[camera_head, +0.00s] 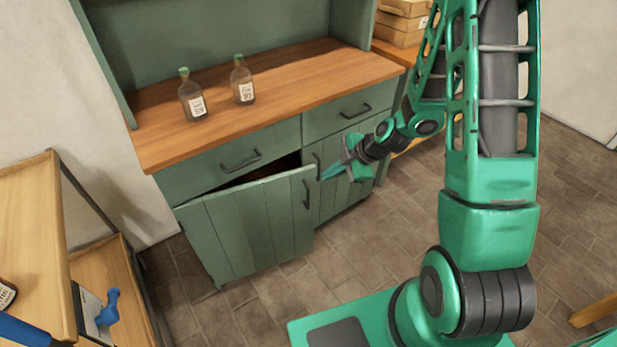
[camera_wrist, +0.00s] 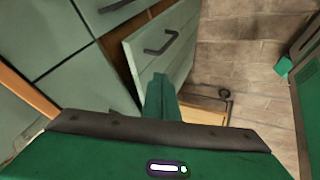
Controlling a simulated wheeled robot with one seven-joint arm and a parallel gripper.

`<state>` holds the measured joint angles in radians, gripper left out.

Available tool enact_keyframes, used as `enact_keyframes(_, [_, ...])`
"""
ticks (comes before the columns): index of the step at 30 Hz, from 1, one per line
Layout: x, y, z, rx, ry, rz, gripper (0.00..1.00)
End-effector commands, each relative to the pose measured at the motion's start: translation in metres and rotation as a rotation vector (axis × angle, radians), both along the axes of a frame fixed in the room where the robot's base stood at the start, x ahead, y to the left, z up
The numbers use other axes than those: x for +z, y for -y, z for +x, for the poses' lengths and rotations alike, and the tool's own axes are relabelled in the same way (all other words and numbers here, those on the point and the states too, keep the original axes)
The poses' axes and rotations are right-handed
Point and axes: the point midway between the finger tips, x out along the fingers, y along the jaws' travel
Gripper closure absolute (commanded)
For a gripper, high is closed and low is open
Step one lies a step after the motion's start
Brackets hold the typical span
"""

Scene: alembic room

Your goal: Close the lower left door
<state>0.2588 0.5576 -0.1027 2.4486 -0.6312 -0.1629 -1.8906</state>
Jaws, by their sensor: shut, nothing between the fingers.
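The lower left door (camera_head: 250,230) of the green cabinet stands partly open, its left edge at the cabinet and its handle side swung out. Its dark handle (camera_head: 306,194) is near the free edge. In the wrist view the door (camera_wrist: 178,62) and its handle (camera_wrist: 162,42) lie just beyond the fingers. My gripper (camera_head: 326,174) is shut and empty, close to the door's upper free corner; it also shows in the wrist view (camera_wrist: 159,78). I cannot tell whether the fingertips touch the door.
The closed right door (camera_head: 338,190) is behind my gripper, below two shut drawers. Two bottles (camera_head: 192,95) (camera_head: 242,82) stand on the wooden counter (camera_head: 300,85). A wooden shelf unit (camera_head: 30,195) stands at the left. The tiled floor (camera_head: 340,245) before the cabinet is clear.

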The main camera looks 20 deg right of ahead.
Motion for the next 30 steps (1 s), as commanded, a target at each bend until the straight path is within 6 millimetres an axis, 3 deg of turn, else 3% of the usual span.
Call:
enact_keyframes(8, [-0.02, -0.011, 0.01, 0.015, 0.011, -0.002, 1.0])
enact_keyframes(22, [-0.085, -0.044, 0.045, 0.013, 0.01, -0.001, 1.0])
enact_keyframes(30, [-0.082, -0.046, 0.079, 0.012, 0.013, -0.003, 1.0])
